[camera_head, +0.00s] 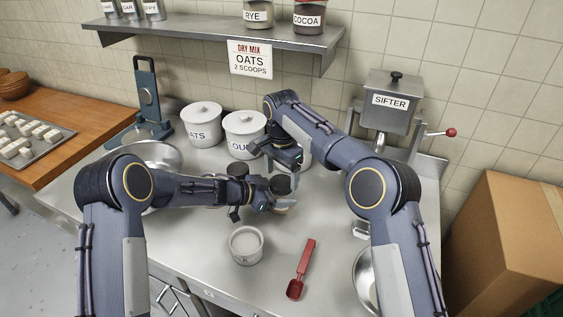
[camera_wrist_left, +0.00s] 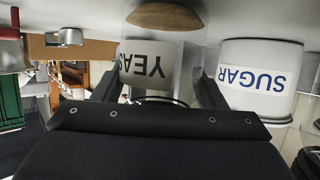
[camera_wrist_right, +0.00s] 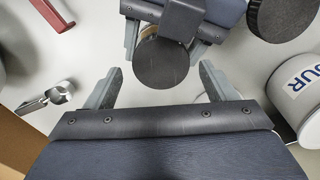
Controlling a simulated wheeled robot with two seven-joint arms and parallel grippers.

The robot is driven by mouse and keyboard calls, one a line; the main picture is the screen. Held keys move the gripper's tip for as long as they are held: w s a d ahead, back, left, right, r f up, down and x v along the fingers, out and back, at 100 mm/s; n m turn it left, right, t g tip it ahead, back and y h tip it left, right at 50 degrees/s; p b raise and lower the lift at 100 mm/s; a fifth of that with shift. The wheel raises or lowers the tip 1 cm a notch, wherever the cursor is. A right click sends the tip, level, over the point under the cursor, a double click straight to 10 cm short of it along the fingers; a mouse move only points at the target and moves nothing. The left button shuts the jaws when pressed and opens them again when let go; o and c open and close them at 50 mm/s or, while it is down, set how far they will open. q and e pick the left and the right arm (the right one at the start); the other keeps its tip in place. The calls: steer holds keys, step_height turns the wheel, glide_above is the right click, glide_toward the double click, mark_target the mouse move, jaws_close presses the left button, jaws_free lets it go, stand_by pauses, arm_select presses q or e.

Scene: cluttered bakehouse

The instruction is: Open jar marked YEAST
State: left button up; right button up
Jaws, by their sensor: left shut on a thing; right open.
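The YEAST jar is clear with a white label (camera_wrist_left: 150,66), which appears upside down in the left wrist view. It has brownish contents and a dark round lid (camera_wrist_right: 161,62). My left gripper (camera_wrist_left: 160,84) is shut on the jar, with a finger at each side; in the head view the gripper (camera_head: 281,197) is low over the steel table's middle. My right gripper (camera_head: 286,163) is open, over the left one. In the right wrist view the lid appears between and a little beyond its open fingertips (camera_wrist_right: 160,76). The jar is mostly hidden in the head view.
White canisters marked OATS (camera_head: 203,128) and FLOUR (camera_head: 243,126) stand behind, and a SUGAR canister (camera_wrist_left: 258,82) is close to the jar. Another dark-lidded container (camera_head: 238,169) stands left. A small open tub (camera_head: 246,246) and red scoop (camera_head: 302,268) lie in front. A sifter (camera_head: 388,105) stands back right.

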steer(key=shift+f, duration=1.1)
steer(key=c, duration=1)
steer(key=n, duration=0.3)
steer(key=o, duration=1.1)
steer(key=shift+c, duration=0.2)
